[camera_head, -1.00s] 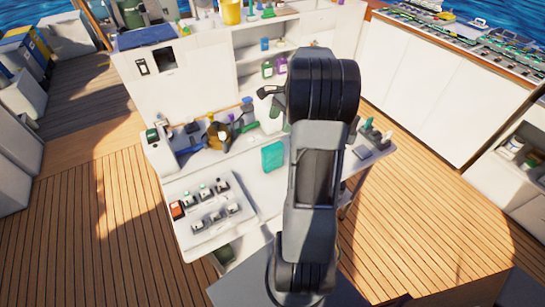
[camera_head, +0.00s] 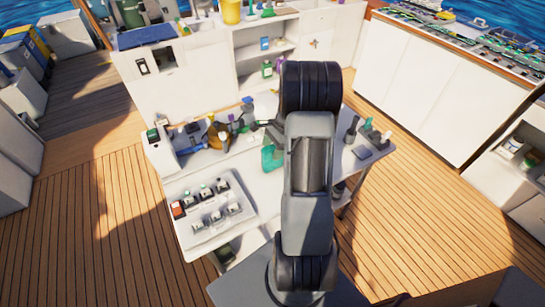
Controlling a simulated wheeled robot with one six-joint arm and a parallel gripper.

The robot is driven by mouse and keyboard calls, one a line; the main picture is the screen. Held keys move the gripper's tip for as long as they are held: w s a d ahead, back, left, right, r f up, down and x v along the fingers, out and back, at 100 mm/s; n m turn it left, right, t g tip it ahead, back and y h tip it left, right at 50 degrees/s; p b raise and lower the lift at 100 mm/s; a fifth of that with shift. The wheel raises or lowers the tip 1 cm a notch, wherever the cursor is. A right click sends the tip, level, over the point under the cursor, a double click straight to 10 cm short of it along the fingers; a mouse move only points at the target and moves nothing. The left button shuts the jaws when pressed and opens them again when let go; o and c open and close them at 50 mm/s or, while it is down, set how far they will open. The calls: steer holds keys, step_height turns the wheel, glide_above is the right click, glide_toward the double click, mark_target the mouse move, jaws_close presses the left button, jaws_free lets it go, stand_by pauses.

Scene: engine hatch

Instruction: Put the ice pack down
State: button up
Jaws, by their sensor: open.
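A teal pack (camera_head: 268,160), which looks like the ice pack, lies on the white table (camera_head: 250,180) just left of my arm. My arm hides its right part. My gripper (camera_head: 262,124) shows only in small part, as a dark piece at the left of my arm. It is open and appears above and behind the teal pack in the picture, apart from it. Most of the gripper is hidden behind my arm, and its height over the table is hard to tell.
A panel with several small switches or jars (camera_head: 208,205) stands at the table's front left. A cluster of bottles and tools (camera_head: 215,132) stands at the back left. Dark upright items (camera_head: 352,130) stand at the right. White shelves (camera_head: 265,68) rise behind.

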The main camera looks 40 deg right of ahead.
steer(key=shift+x, duration=0.95)
steer(key=shift+c, duration=0.5)
jaws_close()
